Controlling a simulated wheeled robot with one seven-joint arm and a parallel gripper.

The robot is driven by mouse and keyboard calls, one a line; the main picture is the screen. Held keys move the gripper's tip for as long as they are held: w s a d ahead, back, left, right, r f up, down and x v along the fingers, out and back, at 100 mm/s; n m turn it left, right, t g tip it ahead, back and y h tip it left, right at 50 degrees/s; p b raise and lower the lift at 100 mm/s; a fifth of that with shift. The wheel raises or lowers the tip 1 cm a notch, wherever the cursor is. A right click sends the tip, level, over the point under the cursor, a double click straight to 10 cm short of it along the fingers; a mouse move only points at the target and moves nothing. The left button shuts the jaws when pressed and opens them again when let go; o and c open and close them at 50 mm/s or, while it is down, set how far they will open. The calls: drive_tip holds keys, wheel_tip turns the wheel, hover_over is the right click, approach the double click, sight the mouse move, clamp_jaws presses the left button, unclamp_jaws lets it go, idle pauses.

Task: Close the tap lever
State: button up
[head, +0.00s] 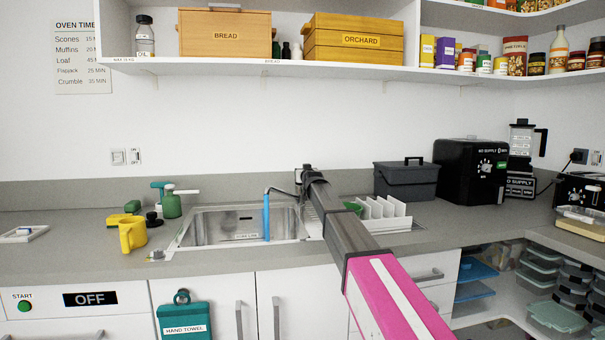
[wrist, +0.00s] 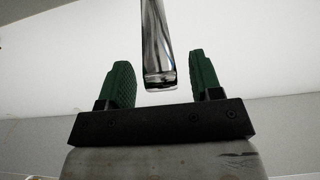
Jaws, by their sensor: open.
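The sink's tap spout (head: 281,191) shows in the head view, with a blue stream of water (head: 266,216) falling from it into the metal sink (head: 212,227). My gripper (head: 304,176) is at the tap's base, and my arm hides most of the tap body there. In the wrist view a chrome bar, apparently the tap lever (wrist: 157,45), hangs down from the top between the green fingers of my gripper (wrist: 160,74). The fingers are open, with a gap on both sides of the bar. Whether anything touches the bar's far part is out of view.
A white dish rack (head: 385,211) and a dark grey box (head: 406,181) stand right of the sink. A yellow mug (head: 132,235) and a green spray bottle (head: 172,204) stand on its left. A shelf (head: 270,68) with boxes runs above.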

drive_tip(key=shift+x, duration=1.5)
clamp_jaws()
drive_tip(key=shift+s+d+f+t, duration=0.1)
drive_tip(key=shift+s+f+t, duration=0.3)
drive_tip(key=shift+f+t, duration=0.25)
drive_tip(key=shift+s+d+f+t+y, duration=0.1)
drive_tip(key=shift+s+f+t+y, duration=0.2)
drive_tip(key=shift+f+t, duration=0.4)
drive_tip(key=shift+s+d+f+t+y, duration=0.1)
drive_tip(key=shift+s+f+t+y, duration=0.25)
drive_tip(key=shift+t, duration=0.5)
unclamp_jaws()
